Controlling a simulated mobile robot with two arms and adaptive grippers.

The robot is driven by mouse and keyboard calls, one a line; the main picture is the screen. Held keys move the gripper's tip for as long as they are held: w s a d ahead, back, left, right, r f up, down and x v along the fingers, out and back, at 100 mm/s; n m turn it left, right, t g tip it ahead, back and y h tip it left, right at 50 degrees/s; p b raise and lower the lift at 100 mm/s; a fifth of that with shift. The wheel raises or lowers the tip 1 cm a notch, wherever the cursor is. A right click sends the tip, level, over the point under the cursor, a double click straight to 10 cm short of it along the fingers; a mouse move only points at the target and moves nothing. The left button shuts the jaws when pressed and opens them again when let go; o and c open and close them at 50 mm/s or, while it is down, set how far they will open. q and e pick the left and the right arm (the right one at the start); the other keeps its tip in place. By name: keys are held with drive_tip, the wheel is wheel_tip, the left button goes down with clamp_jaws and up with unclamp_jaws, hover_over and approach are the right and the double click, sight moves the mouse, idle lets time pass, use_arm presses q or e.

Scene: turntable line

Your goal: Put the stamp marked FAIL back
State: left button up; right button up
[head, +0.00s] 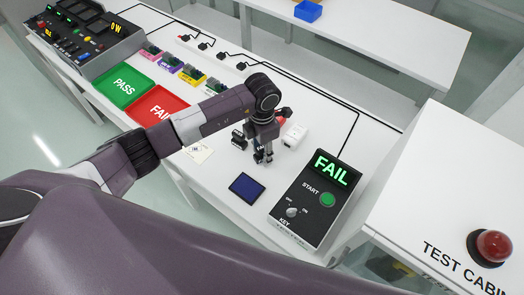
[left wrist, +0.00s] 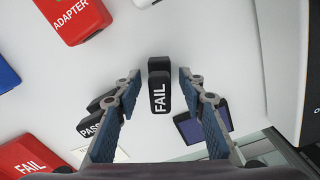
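The black stamp marked FAIL (left wrist: 159,92) stands on the white table, its white lettering facing the left wrist camera. My left gripper (head: 263,158) points down at it. In the left wrist view the gripper's fingers (left wrist: 160,76) are spread, one on each side of the stamp, with a visible gap on both sides. How far the fingertips are above the table is hard to tell. The black stamp marked PASS (left wrist: 90,122) is beside it, partly hidden behind one finger; it also shows in the head view (head: 238,141). My right gripper is in neither view.
A dark blue pad (head: 247,187) lies close in front of the gripper. The test box (head: 318,198) with a lit FAIL display stands to the right. A white box (head: 295,135) is behind the gripper. A red FAIL tray (head: 155,107) and green PASS tray (head: 125,85) lie left.

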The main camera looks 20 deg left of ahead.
use_arm(q)
drive_tip(key=shift+r, duration=0.2)
drive_tip(key=shift+w+r, duration=0.1)
drive_tip(key=shift+r, duration=0.2)
wheel_tip(320, 180, up, 11)
drive_tip(key=b, duration=0.3)
drive_tip(key=shift+f, duration=0.2)
drive_tip(key=shift+r, duration=0.35)
